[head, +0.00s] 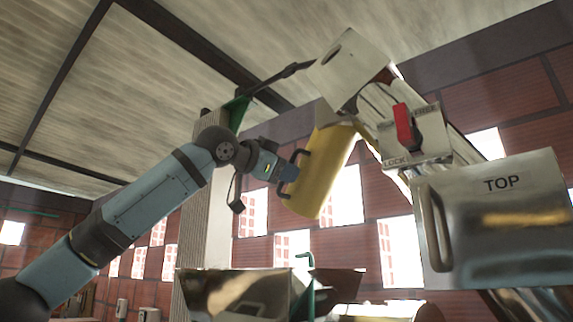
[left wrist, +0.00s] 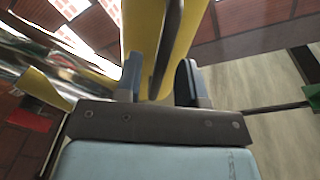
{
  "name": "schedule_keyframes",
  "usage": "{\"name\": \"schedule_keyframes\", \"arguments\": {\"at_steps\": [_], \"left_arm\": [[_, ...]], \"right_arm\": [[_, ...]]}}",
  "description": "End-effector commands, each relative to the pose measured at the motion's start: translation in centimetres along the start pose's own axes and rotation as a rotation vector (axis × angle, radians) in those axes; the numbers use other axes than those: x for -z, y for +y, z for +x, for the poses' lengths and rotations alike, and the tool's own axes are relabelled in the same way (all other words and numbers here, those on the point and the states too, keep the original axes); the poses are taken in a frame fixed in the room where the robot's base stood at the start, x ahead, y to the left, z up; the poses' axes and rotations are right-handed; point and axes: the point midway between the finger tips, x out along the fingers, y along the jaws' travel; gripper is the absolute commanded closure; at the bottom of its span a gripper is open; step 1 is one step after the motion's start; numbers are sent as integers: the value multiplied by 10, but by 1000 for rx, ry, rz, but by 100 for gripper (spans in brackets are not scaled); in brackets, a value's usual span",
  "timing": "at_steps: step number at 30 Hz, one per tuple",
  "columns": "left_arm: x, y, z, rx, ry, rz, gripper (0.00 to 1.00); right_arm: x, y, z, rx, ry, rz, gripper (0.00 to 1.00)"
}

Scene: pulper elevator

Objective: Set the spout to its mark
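The yellow spout (head: 322,175) hangs tilted below a pale metal head (head: 348,66) in the middle of the head view. A dark bar handle (head: 302,160) stands off its left side. My left gripper (head: 290,172) is at this handle. In the left wrist view the two fingers (left wrist: 160,82) are apart, with the handle (left wrist: 170,40) running between them and gaps visible beside it. I cannot make out a mark for the spout. My right gripper is not in view.
A red lever (head: 403,127) sits on a plate lettered LOCK and FREE, right of the spout. A metal box marked TOP (head: 495,218) stands at the right. Metal bins (head: 240,293) lie below the spout. A pale column (head: 203,210) stands behind my left arm.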

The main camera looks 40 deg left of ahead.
Motion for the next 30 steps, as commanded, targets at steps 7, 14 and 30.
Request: {"name": "schedule_keyframes", "arguments": {"at_steps": [7, 14, 30], "left_arm": [[0, 0, 9, 0, 0, 1, 64], [0, 1, 8, 0, 0, 1, 80], [8, 14, 12, 12, -10, 2, 100]], "right_arm": [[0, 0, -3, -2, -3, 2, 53], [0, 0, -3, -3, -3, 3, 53], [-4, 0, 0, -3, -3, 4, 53]]}}
